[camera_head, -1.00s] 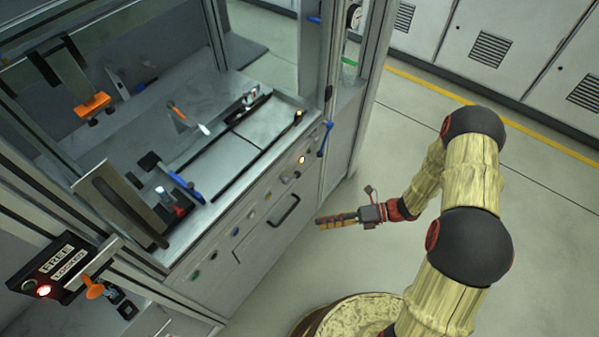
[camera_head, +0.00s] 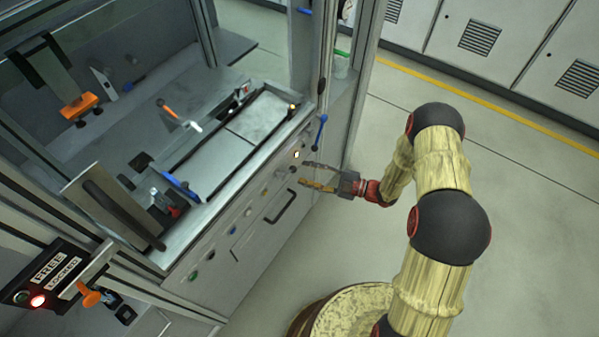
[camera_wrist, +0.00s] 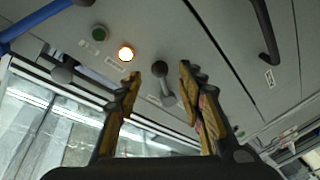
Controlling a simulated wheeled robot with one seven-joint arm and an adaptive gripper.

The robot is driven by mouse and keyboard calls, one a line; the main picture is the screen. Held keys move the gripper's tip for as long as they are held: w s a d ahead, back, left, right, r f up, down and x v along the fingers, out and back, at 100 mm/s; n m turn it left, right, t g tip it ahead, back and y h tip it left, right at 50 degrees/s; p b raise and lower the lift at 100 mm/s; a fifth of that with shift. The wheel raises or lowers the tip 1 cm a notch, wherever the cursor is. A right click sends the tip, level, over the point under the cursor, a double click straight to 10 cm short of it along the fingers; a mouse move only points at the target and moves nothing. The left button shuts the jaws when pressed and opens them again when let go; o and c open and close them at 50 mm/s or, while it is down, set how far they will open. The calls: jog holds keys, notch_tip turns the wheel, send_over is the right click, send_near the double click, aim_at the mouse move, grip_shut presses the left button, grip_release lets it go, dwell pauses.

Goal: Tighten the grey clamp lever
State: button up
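In the wrist view, a small grey lever with a round knob (camera_wrist: 166,88) is on the grey panel, showing between my open fingers. It looks like the clamp lever, and its knob end appears apart from both fingers. My gripper (camera_wrist: 160,78) is open and empty, with one finger on each side of the lever in the picture. In the head view, my gripper (camera_head: 306,174) is open in front of the cabinet's front panel (camera_head: 232,254), just below a lit button (camera_head: 296,154). The lever is too small to make out clearly there.
A blue lever (camera_head: 321,131) sits to the right of the lit button. A dark bar handle (camera_head: 280,206) lies to the lower left of my gripper. A FREE/LOCKED box (camera_head: 45,277) glows red at the lower left.

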aim_at(288, 173)
jog(key=x, duration=0.3)
jog(key=shift+a+b, duration=0.2)
jog(key=shift+b, duration=0.1)
jog(key=shift+c, duration=0.5)
grip_shut()
